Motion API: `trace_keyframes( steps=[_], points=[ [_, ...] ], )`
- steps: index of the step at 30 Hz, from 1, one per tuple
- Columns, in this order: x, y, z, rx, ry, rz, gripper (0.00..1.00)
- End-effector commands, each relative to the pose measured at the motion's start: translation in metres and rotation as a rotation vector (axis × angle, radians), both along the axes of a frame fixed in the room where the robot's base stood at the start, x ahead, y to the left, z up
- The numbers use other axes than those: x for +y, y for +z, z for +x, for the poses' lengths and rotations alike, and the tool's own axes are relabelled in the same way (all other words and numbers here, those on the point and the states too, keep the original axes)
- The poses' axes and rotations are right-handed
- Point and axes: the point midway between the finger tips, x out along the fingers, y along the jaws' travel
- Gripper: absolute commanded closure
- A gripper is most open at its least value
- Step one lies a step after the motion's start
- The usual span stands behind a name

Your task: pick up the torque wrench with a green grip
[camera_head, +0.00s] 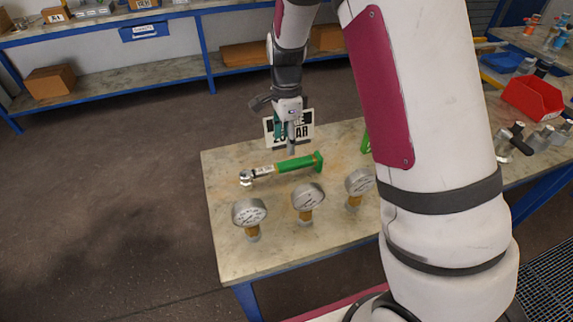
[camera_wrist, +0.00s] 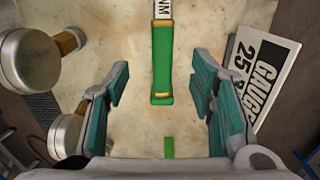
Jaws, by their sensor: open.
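The torque wrench (camera_head: 285,168) lies on the worktable, with its metal head to the left and its green grip to the right in the head view. My gripper (camera_head: 291,150) is above the table near the grip in the head view. In the wrist view my gripper (camera_wrist: 162,95) is open, with a teal-padded finger on each side of the grip and clear gaps between. The wrench head is outside the wrist view.
Several pressure gauges (camera_head: 249,212) stand along the table (camera_head: 225,182) in front of the wrench. A gauge sign (camera_head: 302,126) stands behind it. Another green piece (camera_head: 366,140) shows beside my arm, partly hidden. Shelves (camera_head: 120,86) line the back, and a red bin (camera_head: 533,97) sits at right.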

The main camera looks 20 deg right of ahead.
Motion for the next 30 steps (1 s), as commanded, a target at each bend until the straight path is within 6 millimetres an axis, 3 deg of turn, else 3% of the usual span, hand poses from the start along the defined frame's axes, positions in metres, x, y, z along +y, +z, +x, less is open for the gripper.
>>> trace_keyframes(
  steps=[6, 14, 24, 30],
  points=[
    [0.0, -0.038, -0.001, 0.003, 0.0, 0.001, 0.5],
    [-0.001, -0.055, 0.0, 0.001, 0.001, 0.001, 0.5],
    [-0.005, -0.096, 0.003, 0.001, 0.003, 0.001, 0.5],
    [-0.005, -0.102, 0.004, -0.001, 0.003, 0.001, 0.5]
  ],
)
